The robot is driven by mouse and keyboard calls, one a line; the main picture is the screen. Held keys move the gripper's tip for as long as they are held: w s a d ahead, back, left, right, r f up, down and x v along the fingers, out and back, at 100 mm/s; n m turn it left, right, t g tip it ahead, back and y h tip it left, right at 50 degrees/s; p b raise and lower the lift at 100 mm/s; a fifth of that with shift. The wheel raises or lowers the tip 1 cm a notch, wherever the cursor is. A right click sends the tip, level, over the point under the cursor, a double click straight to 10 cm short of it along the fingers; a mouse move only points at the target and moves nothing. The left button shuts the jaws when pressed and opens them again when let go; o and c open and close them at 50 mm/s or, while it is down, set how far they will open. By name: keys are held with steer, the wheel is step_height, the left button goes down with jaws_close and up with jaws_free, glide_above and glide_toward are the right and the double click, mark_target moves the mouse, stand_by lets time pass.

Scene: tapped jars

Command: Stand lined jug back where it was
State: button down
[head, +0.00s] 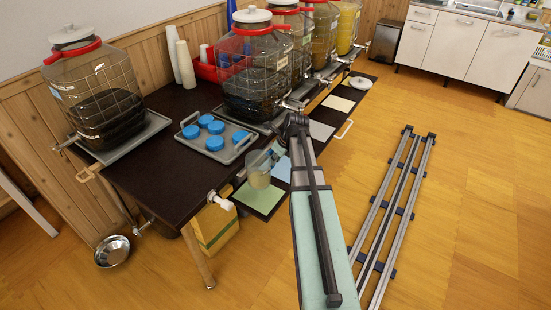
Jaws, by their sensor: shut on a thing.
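A clear jug (258,177) with a pale tint shows at the table's front edge, and it looks upright. My gripper (272,154) is shut on the jug at its upper right side. The jug is in front of a green square (260,199) on the low dark shelf. I cannot tell whether its base touches the square or is held above it. The lines on the jug are too small to make out. My arm hides part of the shelf, and the fingertips are hard to see.
Large tapped jars (100,92) stand along the dark table (150,180), their taps (222,201) reaching over the edge. A grey tray (185,139) holds several blue lids. More coloured squares (338,103) lie along the shelf. A steel bowl (112,252) is at lower left. Floor rails (395,210) run at right.

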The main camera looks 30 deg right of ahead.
steer(key=shift+r+p, duration=0.2)
steer(key=shift+p, duration=0.2)
steer(key=shift+f+b, duration=1.1)
steer(key=shift+f, duration=1.95)
steer(key=shift+r+p, duration=0.1)
steer(key=shift+p, duration=0.7)
steer(key=shift+f, duration=0.7)
steer(key=c, duration=1.1)
jaws_free()
steer(key=shift+s+r, duration=0.1)
steer(key=shift+p+v, duration=2.75)
steer(key=shift+v, duration=1.15)
